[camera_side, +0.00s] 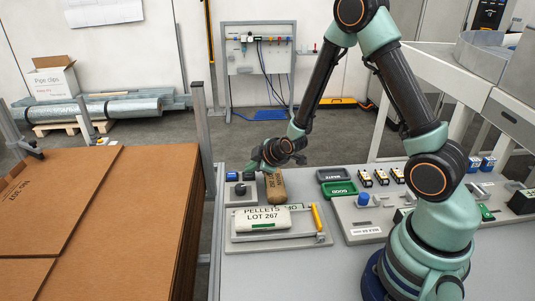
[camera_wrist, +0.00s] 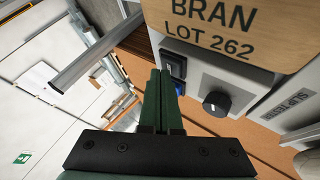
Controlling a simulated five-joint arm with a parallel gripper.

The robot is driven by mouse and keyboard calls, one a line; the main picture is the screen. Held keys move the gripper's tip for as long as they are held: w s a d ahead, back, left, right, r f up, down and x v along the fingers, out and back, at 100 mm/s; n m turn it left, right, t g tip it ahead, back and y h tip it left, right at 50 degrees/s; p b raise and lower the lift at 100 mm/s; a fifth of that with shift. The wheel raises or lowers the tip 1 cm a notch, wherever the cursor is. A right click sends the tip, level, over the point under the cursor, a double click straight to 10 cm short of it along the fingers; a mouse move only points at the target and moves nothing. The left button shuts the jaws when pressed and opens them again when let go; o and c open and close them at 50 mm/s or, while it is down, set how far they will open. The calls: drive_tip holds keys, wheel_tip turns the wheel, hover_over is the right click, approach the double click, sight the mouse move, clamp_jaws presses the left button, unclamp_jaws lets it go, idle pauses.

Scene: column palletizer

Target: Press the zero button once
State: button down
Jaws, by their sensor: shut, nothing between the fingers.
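My gripper (camera_wrist: 167,75) is shut and empty, its two dark green fingers side by side in the wrist view. The fingertips overlap a blue button (camera_wrist: 179,88) on the grey control box (camera_wrist: 235,85); whether they touch it cannot be told. No zero marking is readable on the button. The box also carries a black knob (camera_wrist: 216,103) and a dark square panel (camera_wrist: 173,62). In the side view my gripper (camera_side: 250,171) is low over the control box (camera_side: 231,196), close to blue parts at its top.
A brown BRAN LOT 262 bag (camera_wrist: 220,25) is close beside the gripper, also in the side view (camera_side: 275,187). A white PELLETS LOT 267 bag (camera_side: 262,218) lies on a tray with a yellow handle (camera_side: 316,217). The front bench is clear.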

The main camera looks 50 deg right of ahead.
sight(252, 175)
drive_tip(key=shift+f, duration=0.15)
idle(0.3)
drive_tip(key=shift+r, duration=0.95)
drive_tip(key=shift+r, duration=2.5)
drive_tip(key=shift+r, duration=0.1)
